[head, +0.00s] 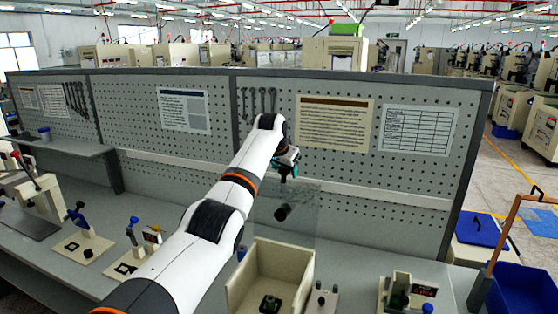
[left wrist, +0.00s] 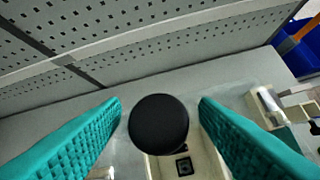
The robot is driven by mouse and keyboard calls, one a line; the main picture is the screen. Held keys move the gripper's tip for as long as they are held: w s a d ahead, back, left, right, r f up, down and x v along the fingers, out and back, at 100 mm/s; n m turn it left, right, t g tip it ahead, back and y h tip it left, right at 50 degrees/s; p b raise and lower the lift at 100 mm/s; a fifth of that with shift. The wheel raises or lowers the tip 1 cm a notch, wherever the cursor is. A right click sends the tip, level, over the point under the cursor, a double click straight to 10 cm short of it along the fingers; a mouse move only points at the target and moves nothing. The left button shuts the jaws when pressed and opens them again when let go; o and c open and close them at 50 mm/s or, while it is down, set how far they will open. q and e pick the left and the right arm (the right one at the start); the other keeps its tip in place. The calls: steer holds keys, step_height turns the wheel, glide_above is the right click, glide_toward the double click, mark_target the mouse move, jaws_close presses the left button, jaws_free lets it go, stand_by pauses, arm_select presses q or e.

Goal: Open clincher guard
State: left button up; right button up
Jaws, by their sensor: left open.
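The clincher guard looks like a clear panel (head: 305,205) with a round black knob (head: 283,212) on it. The panel rises at the back of a beige open box (head: 240,292). My left gripper (head: 290,172) is above the knob in the head view, its teal fingers partly hidden by the wrist. In the left wrist view, my left gripper (left wrist: 160,115) is open, and the black knob (left wrist: 158,124) shows in the gap between the two fingers. I cannot tell whether either finger touches it. The right gripper is not in view.
A pegboard wall (head: 340,180) with posted sheets stands behind the bench. A dark part (head: 270,303) sits inside the beige box. Several small fixtures stand on both sides, including a blue-handled one (head: 85,240). Blue bins (head: 522,290) are at the far right.

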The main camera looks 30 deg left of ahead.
arm_select(q)
steer(key=b+v, duration=0.4)
steer(key=v, duration=0.6)
steer(key=shift+s+a, duration=0.2)
